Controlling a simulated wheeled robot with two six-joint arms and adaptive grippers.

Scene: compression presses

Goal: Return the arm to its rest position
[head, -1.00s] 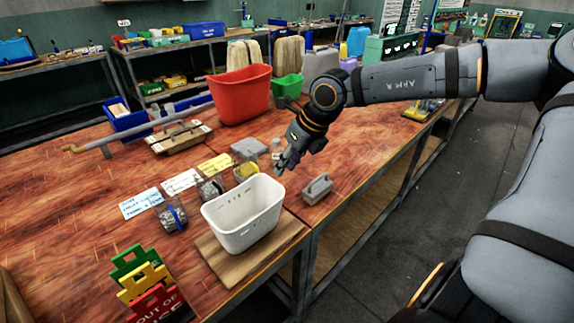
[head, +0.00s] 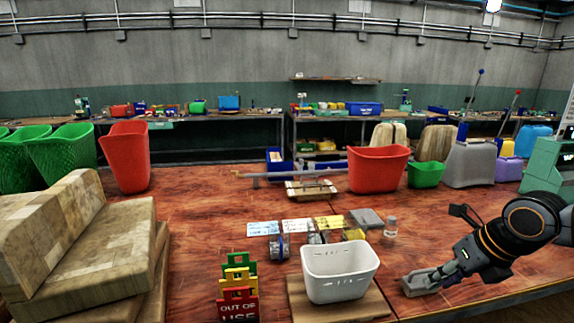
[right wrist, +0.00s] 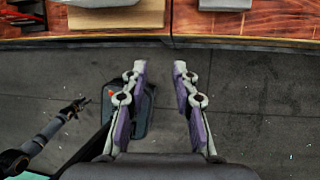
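My left gripper does not show in the head view. A dark arm-like part, perhaps my left gripper (right wrist: 76,108), shows small at the left of the right wrist view.
A white bin (head: 340,272) stands on a wooden board (head: 372,306) near the front edge. Stacked tan blocks (head: 85,250) fill the left.

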